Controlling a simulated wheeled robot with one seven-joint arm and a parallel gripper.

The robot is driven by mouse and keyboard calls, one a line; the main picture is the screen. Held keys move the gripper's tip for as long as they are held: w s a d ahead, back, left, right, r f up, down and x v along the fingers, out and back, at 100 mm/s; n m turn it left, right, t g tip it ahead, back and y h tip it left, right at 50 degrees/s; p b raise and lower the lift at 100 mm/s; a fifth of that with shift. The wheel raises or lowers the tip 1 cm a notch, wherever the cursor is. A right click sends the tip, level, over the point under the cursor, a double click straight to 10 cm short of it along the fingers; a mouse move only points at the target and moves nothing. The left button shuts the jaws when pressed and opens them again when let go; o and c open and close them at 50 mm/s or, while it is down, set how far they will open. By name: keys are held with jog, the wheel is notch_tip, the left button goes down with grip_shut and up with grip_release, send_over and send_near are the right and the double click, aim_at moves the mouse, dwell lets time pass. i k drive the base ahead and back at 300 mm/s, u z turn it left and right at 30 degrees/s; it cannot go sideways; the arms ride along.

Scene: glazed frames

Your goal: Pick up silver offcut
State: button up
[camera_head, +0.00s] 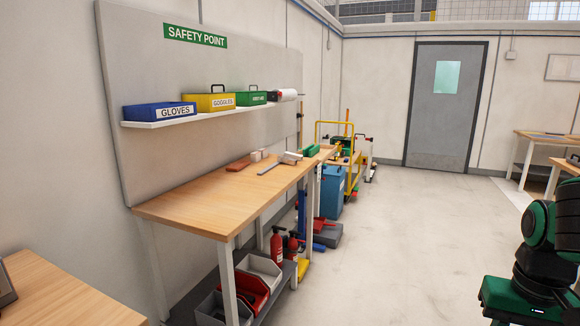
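On the wooden workbench (190,207) under the safety board lie some small items near its far end. One is a thin silver-grey strip (268,168). It lies flat beside a pale grey piece (291,157), and the two seem to touch or overlap. Either could be the silver offcut; they are too small to tell for sure. My gripper is not in view. Part of my green and black arm shows at the lower right, well apart from the bench.
A reddish block (238,165), small pale blocks (256,155) and a green item (311,151) share the bench. A shelf (160,124) with labelled boxes hangs above. Bins and red extinguishers (277,247) stand below. A blue bin (332,190) and yellow trolley (352,160) stand beyond. The floor (400,240) is clear.

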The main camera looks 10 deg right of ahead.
aim_at(280, 158)
jog(key=z, duration=0.4)
jog(key=i, duration=0.95)
jog(key=z, duration=0.45)
jog(key=i, duration=1.15)
jog(key=u, duration=0.6)
jog(key=i, duration=1.05)
jog(key=u, duration=0.8)
jog(key=i, duration=0.65)
jog(key=z, duration=0.05)
